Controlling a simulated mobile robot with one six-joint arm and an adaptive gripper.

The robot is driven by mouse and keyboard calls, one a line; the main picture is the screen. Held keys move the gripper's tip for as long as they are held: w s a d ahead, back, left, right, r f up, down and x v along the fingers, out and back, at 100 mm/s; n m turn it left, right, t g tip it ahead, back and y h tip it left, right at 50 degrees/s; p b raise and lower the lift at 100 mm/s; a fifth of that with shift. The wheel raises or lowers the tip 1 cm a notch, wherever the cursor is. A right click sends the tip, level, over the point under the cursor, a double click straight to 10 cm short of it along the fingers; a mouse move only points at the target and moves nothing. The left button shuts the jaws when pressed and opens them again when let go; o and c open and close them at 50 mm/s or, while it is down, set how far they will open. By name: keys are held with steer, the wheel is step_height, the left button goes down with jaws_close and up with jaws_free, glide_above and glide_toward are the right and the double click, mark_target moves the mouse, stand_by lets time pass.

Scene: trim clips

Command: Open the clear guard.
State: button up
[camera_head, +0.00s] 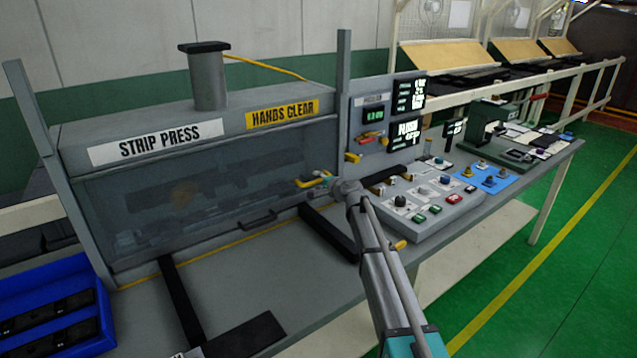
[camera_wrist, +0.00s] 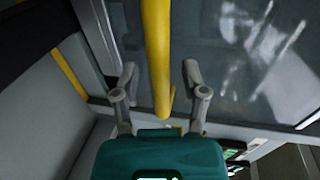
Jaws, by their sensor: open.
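The clear guard (camera_head: 190,195) is a see-through panel across the front of the strip press, and it hangs down over the opening. A dark handle (camera_head: 259,220) sits low on it. A yellow bar (camera_head: 309,182) stands out at the guard's right side. It also shows in the wrist view (camera_wrist: 157,50), running between my fingers. My gripper (camera_wrist: 158,80) is open, with one finger on each side of the yellow bar; I cannot tell if either touches it. The guard's glass (camera_wrist: 235,55) shows behind the right finger. In the head view my wrist hides part of the gripper.
The strip press (camera_head: 160,120) has a post on each side. A control panel (camera_head: 430,205) with buttons and knobs lies close right of my arm. Black rails (camera_head: 183,300) lie on the bench. A blue bin (camera_head: 95,300) stands at the front left.

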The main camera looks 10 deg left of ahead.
steer(key=shift+c, duration=0.2)
jaws_close()
steer(key=shift+r, duration=0.15)
steer(key=p, duration=1.8)
glide_toward(311, 132)
steer(key=x, duration=0.5)
steer(key=shift+w+a+r, duration=0.1)
steer(key=shift+a+r, duration=0.1)
steer(key=shift+a, duration=0.1)
steer(key=shift+o, duration=0.2)
jaws_free()
steer(key=shift+f, duration=0.2)
